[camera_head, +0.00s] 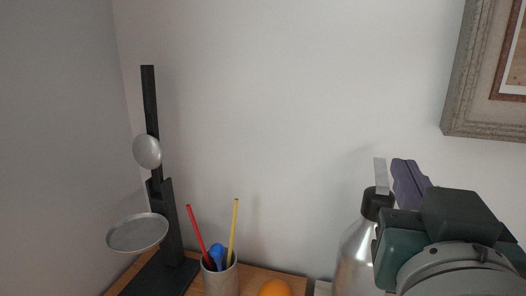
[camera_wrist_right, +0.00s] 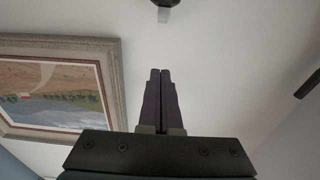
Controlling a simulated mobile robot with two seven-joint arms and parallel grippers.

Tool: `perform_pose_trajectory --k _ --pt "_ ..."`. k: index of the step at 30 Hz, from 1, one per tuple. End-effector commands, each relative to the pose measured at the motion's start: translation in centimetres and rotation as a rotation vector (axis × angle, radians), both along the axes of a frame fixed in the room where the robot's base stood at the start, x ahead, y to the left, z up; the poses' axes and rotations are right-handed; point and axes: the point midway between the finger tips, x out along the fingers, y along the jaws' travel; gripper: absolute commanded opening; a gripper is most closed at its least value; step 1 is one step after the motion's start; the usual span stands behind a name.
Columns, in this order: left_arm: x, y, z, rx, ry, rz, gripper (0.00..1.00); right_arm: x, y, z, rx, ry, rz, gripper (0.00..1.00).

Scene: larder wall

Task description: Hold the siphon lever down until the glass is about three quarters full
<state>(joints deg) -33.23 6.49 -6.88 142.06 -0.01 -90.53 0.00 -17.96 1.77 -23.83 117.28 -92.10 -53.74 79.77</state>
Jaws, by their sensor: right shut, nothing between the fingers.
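The siphon (camera_head: 355,255) is a shiny metal bottle with a black head (camera_head: 376,203) at the lower right of the head view. Its pale grey lever (camera_head: 381,176) sticks up from the head. My right gripper (camera_head: 402,166) is shut and empty, its purple fingers close beside the lever on the right. Whether they touch it cannot be told in this view. In the right wrist view the closed fingertips (camera_wrist_right: 160,72) stand apart from a dark piece with a pale tab (camera_wrist_right: 163,10), which looks like the siphon head and lever. The glass is not visible. My left gripper is not in view.
A black stand with a pale dish (camera_head: 137,233) and a grey disc (camera_head: 147,152) stands at the left. A cup (camera_head: 222,280) holds red, yellow and blue items, beside an orange ball (camera_head: 275,289). A framed picture (camera_head: 482,70) hangs at the upper right.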

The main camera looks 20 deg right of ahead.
Motion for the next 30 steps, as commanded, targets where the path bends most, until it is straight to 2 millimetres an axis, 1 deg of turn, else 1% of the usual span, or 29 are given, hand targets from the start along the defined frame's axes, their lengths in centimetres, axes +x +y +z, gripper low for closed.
perform_pose_trajectory --k 1,5,9,15,18,21,25,30 --pt "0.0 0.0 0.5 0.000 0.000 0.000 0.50 0.4 -0.2 0.4 -0.003 -0.002 0.000 0.00" --pt "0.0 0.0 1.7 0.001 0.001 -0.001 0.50 2.1 -1.3 0.8 -0.003 -0.002 -0.003 0.00" --pt "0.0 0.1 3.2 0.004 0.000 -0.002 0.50 4.7 -2.9 1.0 -0.005 -0.001 -0.002 0.00" --pt "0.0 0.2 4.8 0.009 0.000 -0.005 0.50 8.3 -5.2 1.1 -0.003 0.000 -0.003 0.00" --pt "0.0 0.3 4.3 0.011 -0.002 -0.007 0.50 8.6 -5.4 -0.9 -0.003 0.006 -0.002 0.00" --pt "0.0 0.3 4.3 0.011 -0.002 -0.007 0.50 8.9 -5.5 -2.1 -0.001 0.003 -0.002 0.00" --pt "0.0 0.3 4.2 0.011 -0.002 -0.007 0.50 9.1 -5.7 -2.9 0.000 0.002 -0.002 0.00" --pt "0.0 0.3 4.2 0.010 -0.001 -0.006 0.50 9.2 -5.7 -3.3 0.001 0.000 -0.001 0.00"
